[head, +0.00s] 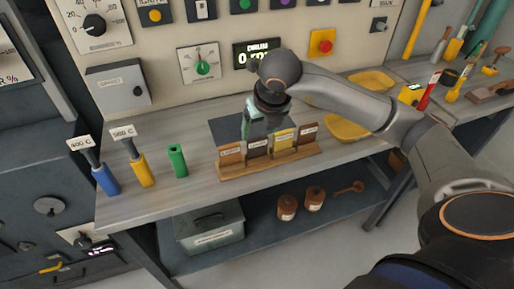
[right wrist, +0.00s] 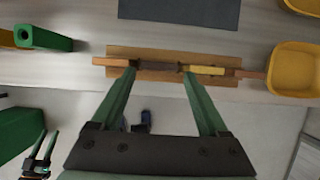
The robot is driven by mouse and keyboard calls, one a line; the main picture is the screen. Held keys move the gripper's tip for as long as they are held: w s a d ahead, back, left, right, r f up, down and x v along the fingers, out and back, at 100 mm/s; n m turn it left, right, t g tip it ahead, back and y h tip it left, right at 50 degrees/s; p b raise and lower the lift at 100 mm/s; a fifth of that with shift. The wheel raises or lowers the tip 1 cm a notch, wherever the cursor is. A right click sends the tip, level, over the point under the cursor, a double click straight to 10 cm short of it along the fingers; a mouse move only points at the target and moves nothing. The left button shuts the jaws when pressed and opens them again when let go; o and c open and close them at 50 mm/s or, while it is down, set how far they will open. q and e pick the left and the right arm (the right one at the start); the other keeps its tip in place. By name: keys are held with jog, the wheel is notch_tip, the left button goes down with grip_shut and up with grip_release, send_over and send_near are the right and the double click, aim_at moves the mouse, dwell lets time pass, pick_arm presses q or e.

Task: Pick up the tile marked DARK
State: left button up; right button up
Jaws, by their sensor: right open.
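A wooden rack (head: 262,170) on the bench holds a row of upright labelled tiles; their lettering is too small to read surely. From the left they are a brown tile (head: 231,154), a dark brown tile (head: 258,147), a yellow tile (head: 284,138) and a reddish-brown tile (head: 309,131). My right gripper (right wrist: 158,72) is open above the rack, pointing down. In the right wrist view the dark brown tile (right wrist: 158,65) lies between its fingertips; contact cannot be told. My left gripper (right wrist: 45,138) shows small at lower left, its green fingers apart and empty.
A dark mat (right wrist: 180,12) lies behind the rack. Yellow bowls (head: 347,127) stand to its right. A green holder (head: 177,160) and blue (head: 105,180) and yellow (head: 142,170) handled tools stand to its left. A control panel rises behind.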

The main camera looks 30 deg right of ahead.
aim_at(257, 138)
jog(key=p+x, duration=0.1)
jog(key=x, duration=0.4)
jog(key=shift+w+f, duration=0.15)
jog(key=shift+f, duration=0.2)
jog(key=shift+c, duration=0.3)
jog(key=c, duration=1)
